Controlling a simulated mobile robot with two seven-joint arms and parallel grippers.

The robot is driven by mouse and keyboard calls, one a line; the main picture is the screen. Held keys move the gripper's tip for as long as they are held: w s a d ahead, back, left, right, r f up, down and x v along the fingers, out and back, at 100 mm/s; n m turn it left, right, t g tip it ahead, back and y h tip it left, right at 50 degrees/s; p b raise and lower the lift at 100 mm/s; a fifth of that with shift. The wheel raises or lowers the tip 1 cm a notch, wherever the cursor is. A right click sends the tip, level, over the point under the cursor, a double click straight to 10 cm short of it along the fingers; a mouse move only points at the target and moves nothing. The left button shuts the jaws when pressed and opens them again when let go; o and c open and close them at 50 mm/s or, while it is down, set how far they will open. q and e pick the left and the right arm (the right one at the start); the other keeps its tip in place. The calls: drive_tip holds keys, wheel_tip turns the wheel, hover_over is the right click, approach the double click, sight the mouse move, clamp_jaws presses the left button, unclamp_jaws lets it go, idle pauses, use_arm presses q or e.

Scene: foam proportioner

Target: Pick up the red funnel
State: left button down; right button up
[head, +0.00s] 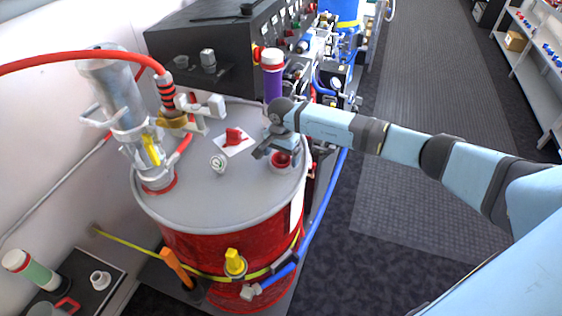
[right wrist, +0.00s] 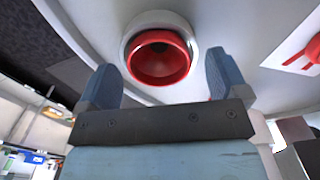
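The red funnel (head: 281,160) sits in a pale round fitting (head: 284,168) near the right edge of the drum's grey top. In the right wrist view the funnel (right wrist: 160,57) shows as a red, open-mouthed ring inside the white collar. My right gripper (head: 264,150) is just above and beside the funnel, partly covering it in the head view. My left gripper is not in view.
The red drum (head: 215,250) also carries a red part on a white card (head: 236,147), a small round cap (head: 219,164) and a tall metal pump tube (head: 120,110). A purple bottle with a red-and-white top (head: 272,75) stands behind my right gripper. A black control box (head: 200,45) is behind.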

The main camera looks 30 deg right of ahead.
drive_tip(key=c, duration=1)
drive_tip(key=shift+o, duration=0.2)
drive_tip(key=shift+r, duration=0.15)
